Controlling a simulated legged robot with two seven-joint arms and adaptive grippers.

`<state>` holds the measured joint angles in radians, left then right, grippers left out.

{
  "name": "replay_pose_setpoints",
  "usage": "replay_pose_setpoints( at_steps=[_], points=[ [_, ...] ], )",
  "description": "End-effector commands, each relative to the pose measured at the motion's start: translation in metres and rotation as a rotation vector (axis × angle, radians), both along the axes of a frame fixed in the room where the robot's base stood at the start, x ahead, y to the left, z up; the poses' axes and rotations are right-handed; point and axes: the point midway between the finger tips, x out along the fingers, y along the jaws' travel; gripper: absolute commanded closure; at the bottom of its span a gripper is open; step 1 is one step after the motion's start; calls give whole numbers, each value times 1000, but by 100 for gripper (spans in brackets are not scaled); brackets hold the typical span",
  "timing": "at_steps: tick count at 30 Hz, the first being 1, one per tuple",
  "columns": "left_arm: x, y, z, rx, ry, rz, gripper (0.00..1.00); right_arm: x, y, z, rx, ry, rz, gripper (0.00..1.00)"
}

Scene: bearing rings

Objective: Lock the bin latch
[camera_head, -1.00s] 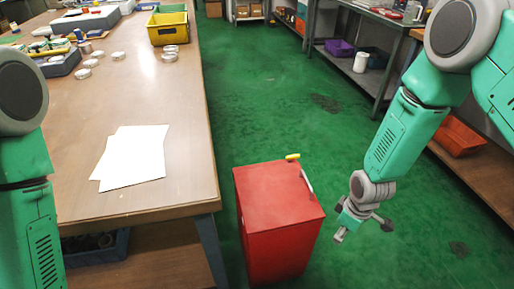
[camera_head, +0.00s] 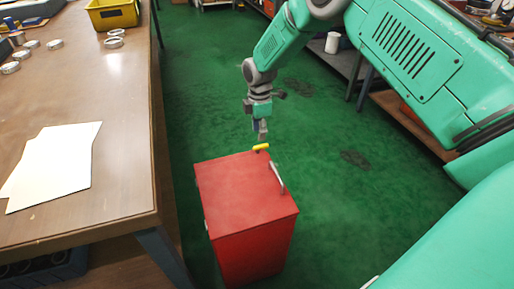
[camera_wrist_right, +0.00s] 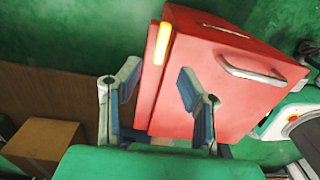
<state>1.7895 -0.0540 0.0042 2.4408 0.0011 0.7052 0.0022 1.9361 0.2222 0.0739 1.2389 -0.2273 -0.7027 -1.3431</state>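The red bin (camera_head: 245,198) stands on the green floor beside the workbench, and it also shows in the right wrist view (camera_wrist_right: 205,100). Its yellow latch (camera_head: 261,147) is at the far edge of the top, and it shows in the wrist view as a yellow bar (camera_wrist_right: 163,43) along the bin's edge. My right gripper (camera_head: 262,131) is just beyond and above the latch, pointing down. In the wrist view its two fingers (camera_wrist_right: 157,90) are apart with nothing held between them. Contact with the latch cannot be told. My left gripper is out of view.
A metal handle (camera_head: 278,177) sits on the bin's top near its right edge. The wooden workbench (camera_head: 115,140) is close on the left, with white sheets (camera_head: 55,160) and a yellow tray (camera_head: 112,14). Green floor is open right of the bin. A brown box (camera_wrist_right: 45,143) shows in the wrist view.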

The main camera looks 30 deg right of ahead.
Motion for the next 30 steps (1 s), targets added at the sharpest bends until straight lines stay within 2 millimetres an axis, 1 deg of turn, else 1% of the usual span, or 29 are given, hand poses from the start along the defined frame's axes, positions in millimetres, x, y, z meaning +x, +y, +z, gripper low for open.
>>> replay_pose_setpoints(
  at_steps=[1, 3, 6, 9, 15, 22, 23, 24, 25, 30],
  points=[
    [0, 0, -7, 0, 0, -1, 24, -1, -1, -15, 0, 2, -1, 67],
    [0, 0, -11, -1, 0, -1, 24, -1, 0, -29, -1, 1, -1, 67],
    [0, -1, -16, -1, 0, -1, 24, 0, 1, -43, -2, -1, 0, 67],
    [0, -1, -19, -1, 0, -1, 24, 0, 2, -53, -3, -1, 0, 67],
    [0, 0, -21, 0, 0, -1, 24, 0, 3, -62, -4, -1, 0, 67],
    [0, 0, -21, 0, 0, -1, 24, 0, 0, -63, -1, -1, -1, 67],
    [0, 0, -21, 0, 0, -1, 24, 0, 0, -63, 0, -1, -1, 74],
    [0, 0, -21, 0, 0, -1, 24, 0, 0, -63, 0, -1, -1, 88],
    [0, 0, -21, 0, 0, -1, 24, 0, 0, -63, 0, -1, -1, 99],
    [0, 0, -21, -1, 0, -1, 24, 0, 0, -63, -2, -1, -1, 100]
  ],
)
